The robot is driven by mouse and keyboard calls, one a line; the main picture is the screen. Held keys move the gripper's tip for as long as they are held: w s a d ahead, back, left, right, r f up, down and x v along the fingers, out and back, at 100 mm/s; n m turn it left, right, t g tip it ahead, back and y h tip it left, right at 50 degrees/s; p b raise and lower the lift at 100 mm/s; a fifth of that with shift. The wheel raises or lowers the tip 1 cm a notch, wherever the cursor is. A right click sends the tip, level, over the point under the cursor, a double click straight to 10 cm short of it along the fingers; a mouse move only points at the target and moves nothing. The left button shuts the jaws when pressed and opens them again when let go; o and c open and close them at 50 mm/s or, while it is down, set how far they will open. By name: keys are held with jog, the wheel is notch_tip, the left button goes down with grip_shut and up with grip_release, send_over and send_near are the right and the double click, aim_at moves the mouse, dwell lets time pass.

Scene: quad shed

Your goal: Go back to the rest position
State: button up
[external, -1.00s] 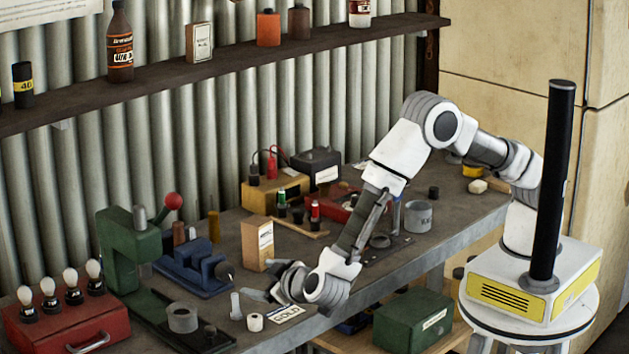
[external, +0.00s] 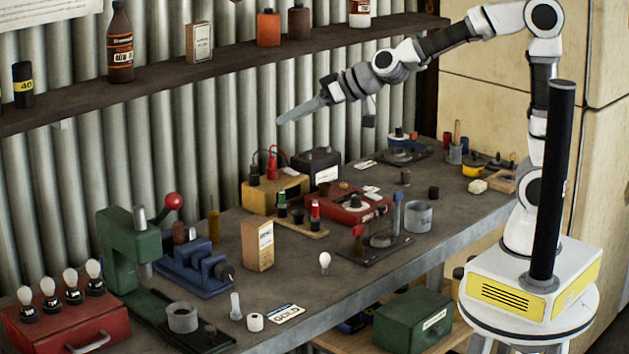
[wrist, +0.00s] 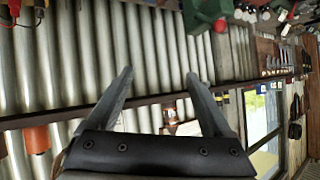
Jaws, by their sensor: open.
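My gripper (external: 303,112) is raised high above the workbench (external: 300,285), in front of the corrugated wall and pointing left. In the wrist view my gripper (wrist: 158,95) shows two fingers spread apart with nothing between them. Nothing touches the fingers.
The shelf (external: 200,75) with bottles runs along the wall behind my gripper. Below, the bench carries a green press (external: 125,240), a blue vise (external: 195,265), a small bulb (external: 325,262), a red box (external: 345,205) and a grey cup (external: 418,216). Air around the gripper is clear.

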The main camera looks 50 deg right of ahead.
jog(key=s+d+f+m+g+h, duration=0.2)
jog(key=s+d+h, duration=0.1)
jog(key=s+d, duration=0.9)
jog(key=s+d+f+m+g+h, duration=0.25)
jog(key=s+d, duration=0.75)
jog(key=d, duration=0.5)
notch_tip(320, 180, down, 27)
jog(key=b, duration=2.7)
jog(key=shift+a+n, duration=0.2)
jog(key=shift+n, duration=0.25)
jog(key=shift+h, duration=0.25)
